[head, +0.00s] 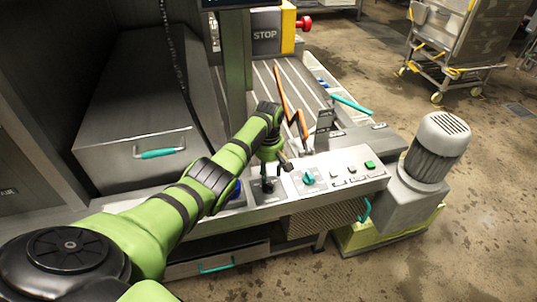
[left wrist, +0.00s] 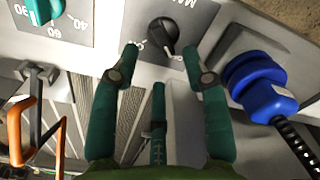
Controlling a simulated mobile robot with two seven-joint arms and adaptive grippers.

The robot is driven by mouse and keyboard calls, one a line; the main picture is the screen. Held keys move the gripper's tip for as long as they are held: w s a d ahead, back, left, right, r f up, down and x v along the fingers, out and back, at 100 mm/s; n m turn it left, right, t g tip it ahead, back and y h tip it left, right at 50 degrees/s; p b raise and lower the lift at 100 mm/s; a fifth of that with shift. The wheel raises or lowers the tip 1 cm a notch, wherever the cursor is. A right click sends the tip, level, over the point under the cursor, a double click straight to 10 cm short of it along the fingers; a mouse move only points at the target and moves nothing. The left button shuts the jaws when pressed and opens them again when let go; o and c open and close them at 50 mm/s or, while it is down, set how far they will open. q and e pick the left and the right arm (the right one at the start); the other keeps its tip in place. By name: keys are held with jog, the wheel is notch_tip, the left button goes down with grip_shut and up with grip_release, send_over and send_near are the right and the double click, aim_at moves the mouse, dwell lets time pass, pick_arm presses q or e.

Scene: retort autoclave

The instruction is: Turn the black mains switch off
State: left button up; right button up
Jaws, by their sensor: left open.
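The black mains switch (left wrist: 163,31) is a rotary knob on a light label plate, partly lettered, in the left wrist view. In the head view the switch (head: 267,186) sits at the left end of the control panel. My left gripper (left wrist: 161,52) is open, its teal fingers spread on either side of the knob's near edge. I cannot tell if they touch it. In the head view my left gripper (head: 272,157) is over the panel just behind the switch, partly hidden by its own arm. My right gripper is not in view.
A teal dial (head: 308,178) and a green button (head: 370,165) lie to the right on the panel. A blue plug with a black cable (left wrist: 262,85) is close beside the gripper. An orange bent rod (head: 291,108) stands behind. A grey motor (head: 437,147) stands at the right.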

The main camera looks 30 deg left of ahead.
pick_arm(q)
notch_tip(320, 180, up, 7)
dwell(0.3)
jog(key=shift+r, duration=0.1)
